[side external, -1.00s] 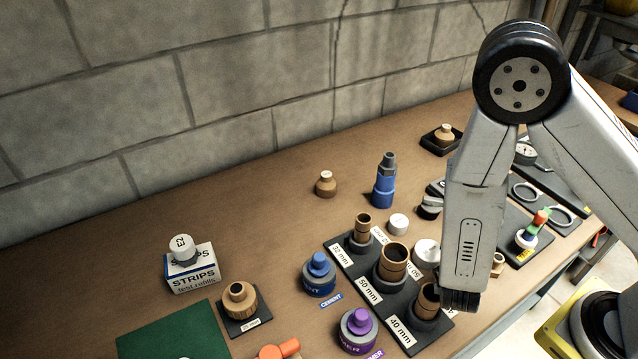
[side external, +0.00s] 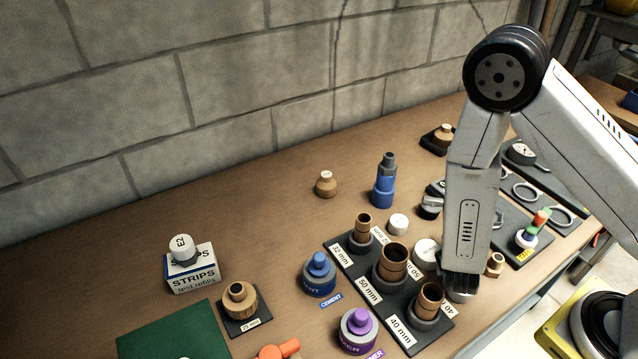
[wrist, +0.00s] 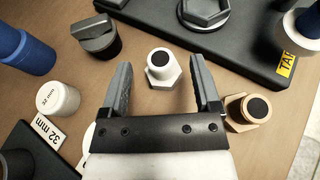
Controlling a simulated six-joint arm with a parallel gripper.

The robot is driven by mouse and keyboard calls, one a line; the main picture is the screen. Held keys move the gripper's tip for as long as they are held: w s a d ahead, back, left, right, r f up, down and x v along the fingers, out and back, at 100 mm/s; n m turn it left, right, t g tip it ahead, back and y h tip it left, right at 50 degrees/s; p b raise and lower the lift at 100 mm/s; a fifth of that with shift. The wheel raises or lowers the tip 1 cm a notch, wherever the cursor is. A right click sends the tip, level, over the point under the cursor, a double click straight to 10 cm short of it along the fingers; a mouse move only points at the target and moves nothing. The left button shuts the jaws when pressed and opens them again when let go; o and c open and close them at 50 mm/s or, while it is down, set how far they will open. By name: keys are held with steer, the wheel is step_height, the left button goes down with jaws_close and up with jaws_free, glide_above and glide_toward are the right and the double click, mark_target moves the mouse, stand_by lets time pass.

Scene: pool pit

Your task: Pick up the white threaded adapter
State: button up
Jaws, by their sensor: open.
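The white threaded adapter (wrist: 160,68) stands on the wooden bench in the wrist view, with a hex flange and a dark round opening on top. My gripper (wrist: 161,80) is open and empty in that view, one finger on each side of the adapter's place in the picture. I see no contact, and the height of the fingers over it is hard to tell. In the side view my gripper (side external: 460,282) points down beside the fitting rack, and my arm hides the adapter there.
A brown threaded adapter (wrist: 247,108) stands close by the right finger. A white 32 mm cap (wrist: 57,98) and a dark knobbed piece (wrist: 98,38) are at left. A black tray (wrist: 165,22) lies beyond. The rack of brown fittings (side external: 368,268) stands left of my gripper.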

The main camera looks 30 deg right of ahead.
steer(key=shift+x, duration=0.8)
jaws_close()
